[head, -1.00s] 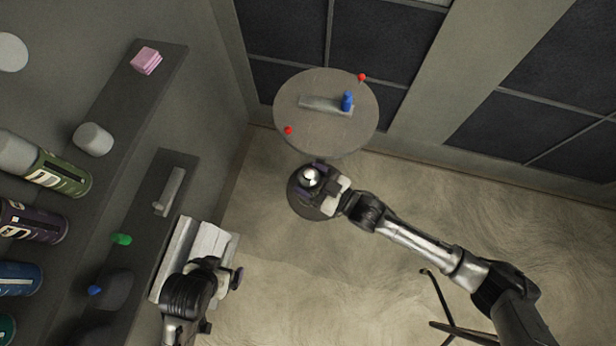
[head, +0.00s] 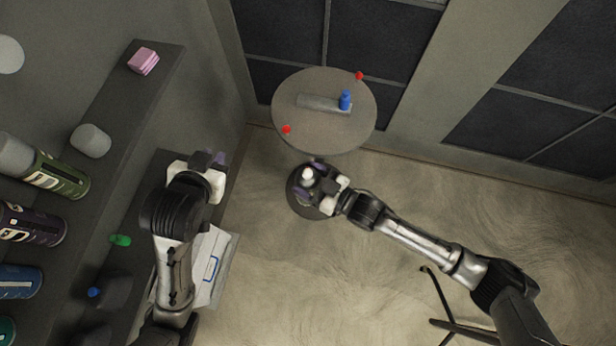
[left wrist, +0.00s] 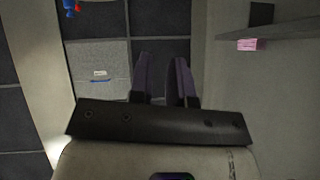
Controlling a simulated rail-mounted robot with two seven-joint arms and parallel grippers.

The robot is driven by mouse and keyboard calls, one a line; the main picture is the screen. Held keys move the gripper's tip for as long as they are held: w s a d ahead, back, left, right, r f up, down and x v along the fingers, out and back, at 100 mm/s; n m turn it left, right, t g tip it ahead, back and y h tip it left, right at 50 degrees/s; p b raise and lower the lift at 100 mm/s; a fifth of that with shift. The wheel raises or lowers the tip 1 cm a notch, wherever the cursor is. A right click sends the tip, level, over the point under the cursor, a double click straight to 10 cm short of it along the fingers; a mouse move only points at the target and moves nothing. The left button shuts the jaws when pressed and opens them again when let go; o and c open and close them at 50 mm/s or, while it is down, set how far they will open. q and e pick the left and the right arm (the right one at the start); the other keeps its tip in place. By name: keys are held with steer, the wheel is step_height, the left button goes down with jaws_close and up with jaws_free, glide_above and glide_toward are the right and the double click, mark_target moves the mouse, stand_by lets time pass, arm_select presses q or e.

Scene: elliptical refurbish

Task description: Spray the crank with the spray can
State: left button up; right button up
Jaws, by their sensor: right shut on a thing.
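A flat grey bar (head: 318,103), likely the crank, lies on the round table (head: 290,92), with an upright blue piece (head: 345,100) at its right end. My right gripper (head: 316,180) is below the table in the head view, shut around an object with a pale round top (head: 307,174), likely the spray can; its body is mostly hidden. My left gripper (head: 208,158) is over the low shelf at left, apart from the table. In the left wrist view its two purple fingers (left wrist: 163,80) stand apart with nothing seen between them.
Red knobs (head: 287,129) (head: 359,76) sit at the table rim. A wall shelf (head: 140,92) holds pink pads (head: 143,61) and a white cylinder (head: 90,141); several cans (head: 60,176) stand at far left. A pale box (head: 213,262) is beside my left arm. The floor at right is mostly clear.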

arm_select(q)
steer(key=shift+m+t+h, duration=0.3)
steer(key=shift+m+t, duration=0.3)
steer(key=shift+t, duration=0.3)
steer(key=w+r, duration=0.1)
steer(key=r, duration=0.1)
steer(key=w+d+r, duration=0.1)
steer(key=r, duration=0.1)
steer(key=w+d+r, duration=0.1)
steer(key=w+r, duration=0.1)
steer(key=shift+d+r, duration=0.25)
steer(key=shift+r, duration=0.15)
jaws_close()
steer(key=w+d+r+m+h, duration=0.45)
steer(key=d+r+m, duration=0.45)
steer(key=d+r, duration=0.5)
steer(key=s+d+f+m+g+y, duration=0.1)
steer(key=s+f+m+g+y, duration=0.1)
steer(key=f+m+g, duration=0.4)
steer(key=s+d+f+m+g+y, duration=0.1)
steer(key=s+f+m+g, duration=0.3)
steer(key=f, duration=1)
steer(key=shift+s+f+m+g+y, duration=0.2)
steer(key=shift+m+g+y, duration=0.25)
steer(key=shift+m+g, duration=1.45)
